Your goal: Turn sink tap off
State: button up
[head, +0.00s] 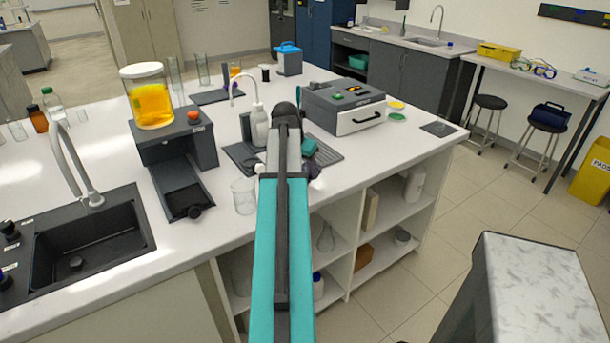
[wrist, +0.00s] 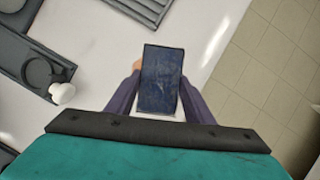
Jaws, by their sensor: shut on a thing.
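The near sink (head: 140,215) is a dark basin set in the white bench at the left of the head view. Its grey gooseneck tap (head: 72,165) stands at the basin's back edge. Black knobs (head: 10,230) sit at the sink's left side. My gripper (wrist: 158,82) has purple fingers, shut on a dark blue rectangular block (wrist: 161,75). It is over the bench's front edge, well right of the sink. In the head view my arm mostly hides it.
A dark stand with a jar of orange liquid (head: 153,102) and a glass beaker (head: 244,196) stand between sink and arm. A grey instrument (head: 343,105) is beyond the arm, on the right. Open shelves (head: 385,215) lie below the bench.

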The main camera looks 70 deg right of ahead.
jog(key=shift+d, duration=0.1)
dwell(0.3)
jog(key=shift+w+d, duration=0.2)
jog(key=shift+d, duration=0.3)
jog(key=shift+a+f+p, duration=0.15)
jog(key=shift+f+p, duration=0.3)
jog(key=shift+f, duration=1.35)
jog(key=shift+f, duration=0.1)
jog(key=o, duration=0.9)
jog(key=shift+b+v, duration=0.65)
jog(key=shift+v, duration=5.45)
